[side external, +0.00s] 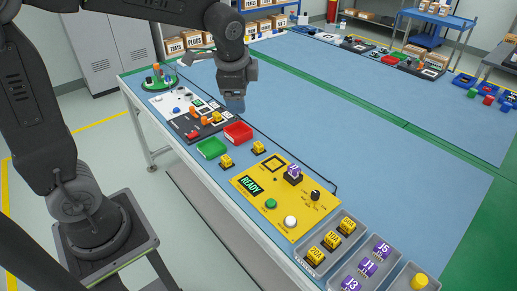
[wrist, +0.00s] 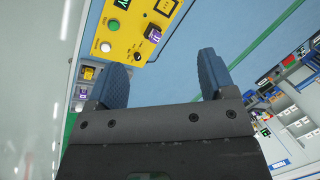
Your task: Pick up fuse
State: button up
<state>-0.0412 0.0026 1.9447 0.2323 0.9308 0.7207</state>
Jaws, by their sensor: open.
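Yellow fuses (side external: 332,241) marked with amp ratings stand in a grey tray at the front right in the side view. Two more yellow blocks that look like fuses stand on the table, one (side external: 226,160) by the green bin and one (side external: 258,147) beside the yellow panel. A yellow block (wrist: 88,73), likely a fuse, shows at the left of the wrist view. My gripper (side external: 235,104) hangs above the back part of the table, beyond the bins and away from the tray. Its blue fingers (wrist: 165,65) are apart with nothing between them.
The yellow panel (side external: 242,205) has a READY display, buttons, a knob and a purple block. A green bin (side external: 211,148) and red bin (side external: 238,132) stand near a dark board (side external: 188,126). The blue table (side external: 330,120) is clear to the right.

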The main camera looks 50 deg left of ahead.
jog(key=w+a+f+m+g, duration=0.1)
jog(key=w+a+f+m, duration=0.15)
jog(key=w+f, duration=0.3)
jog(key=m+g+y, duration=0.2)
jog(key=m, duration=0.6)
send_near(259, 144)
jog(key=x, duration=0.4)
jog(key=shift+s+a, duration=0.2)
jog(key=shift+x, duration=3.15)
jog(key=shift+w+d, duration=0.15)
jog(key=c, duration=1)
